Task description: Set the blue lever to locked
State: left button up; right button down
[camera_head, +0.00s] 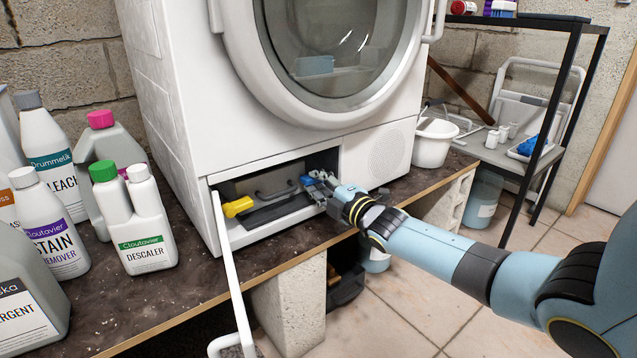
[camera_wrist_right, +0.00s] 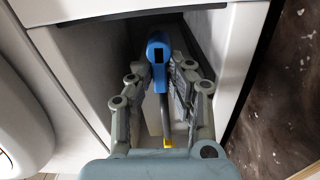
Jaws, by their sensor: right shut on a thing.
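The blue lever (camera_wrist_right: 158,52) is in the open recess low on the front of the white machine. In the head view its blue part (camera_head: 307,180) shows at the right end of the recess, mostly hidden by my gripper. My right gripper (camera_head: 322,186) reaches into the recess from the right. In the wrist view its grey fingers (camera_wrist_right: 160,82) stand on both sides of the lever and are shut on it. Any marking for the locked position cannot be seen. My left gripper is in neither view.
A yellow knob (camera_head: 238,207) and a grey handle (camera_head: 276,190) are in the same recess. An open white flap (camera_head: 232,270) sticks out at its left. Several bottles, including a descaler bottle (camera_head: 146,232), stand on the left. A white bucket (camera_head: 434,145) stands right of the machine.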

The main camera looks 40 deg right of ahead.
jog(key=shift+f, duration=0.1)
dwell(0.3)
jog(key=c, duration=1.6)
grip_release()
jog(key=shift+o, duration=0.2)
jog(key=s, duration=1.2)
jog(key=shift+d, duration=0.2)
